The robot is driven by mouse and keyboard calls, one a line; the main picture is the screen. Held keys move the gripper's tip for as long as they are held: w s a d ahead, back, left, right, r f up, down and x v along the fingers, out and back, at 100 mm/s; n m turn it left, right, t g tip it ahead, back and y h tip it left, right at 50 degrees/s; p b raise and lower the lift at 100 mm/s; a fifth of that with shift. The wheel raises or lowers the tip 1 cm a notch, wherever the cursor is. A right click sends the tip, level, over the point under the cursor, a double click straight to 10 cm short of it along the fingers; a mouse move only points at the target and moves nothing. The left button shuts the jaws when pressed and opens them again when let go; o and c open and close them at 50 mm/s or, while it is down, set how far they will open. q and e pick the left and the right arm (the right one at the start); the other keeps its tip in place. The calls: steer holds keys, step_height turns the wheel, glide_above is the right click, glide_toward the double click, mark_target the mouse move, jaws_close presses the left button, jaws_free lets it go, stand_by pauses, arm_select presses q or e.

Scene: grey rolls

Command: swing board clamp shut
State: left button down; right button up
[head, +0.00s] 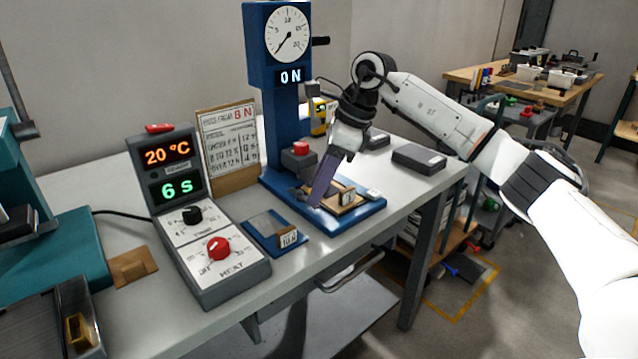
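A blue test stand (275,110) with a round dial and a lit "ON" sign stands on the white workbench. On its blue base (365,208) sits a small tan board fixture (350,198) with a pale tag at its front. I take this for the board clamp, but its moving part is partly hidden by my gripper and I cannot tell its angle. My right gripper (316,205) points down at the fixture's left side, its purple fingers overlapping it in the picture. The fingers look like one strip, so their gap and any contact are unclear. My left gripper is out of view.
A grey control box (205,230) reading 20 °C and 6 s, with a red knob, stands left of the stand. A small blue plate (262,228) lies between them. A red button (300,148) is behind my gripper. A dark flat box (419,158) lies at right.

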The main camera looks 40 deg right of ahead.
jaws_close()
steer(key=shift+a, duration=0.1)
steer(key=m, duration=0.1)
steer(key=a+m+t+p, duration=0.1)
steer(key=shift+a+r+m+h, duration=0.15)
steer(key=shift+m+h, duration=0.15)
steer(key=shift+m, duration=0.1)
steer(key=a+m, duration=0.1)
steer(key=a+m+h+p, duration=0.1)
steer(key=m, duration=0.1)
steer(key=shift+w+m+t+p, duration=0.15)
steer(key=shift+m+t+p, duration=0.15)
steer(key=a+m+h, duration=0.1)
steer(key=m, duration=0.1)
steer(key=w+m+h, duration=0.1)
steer(key=m, duration=0.1)
steer(key=shift+w+a+m+p, duration=0.15)
steer(key=shift+a+m+p, duration=0.15)
steer(key=shift+a+p, duration=0.1)
steer(key=shift+w+a+m+h, duration=0.3)
steer(key=shift+w+m+h, duration=0.15)
steer(key=shift+m, duration=0.55)
steer(key=shift+w+a+m+h, duration=0.25)
steer(key=shift+w+m+h, duration=0.2)
steer(key=shift+m, duration=0.55)
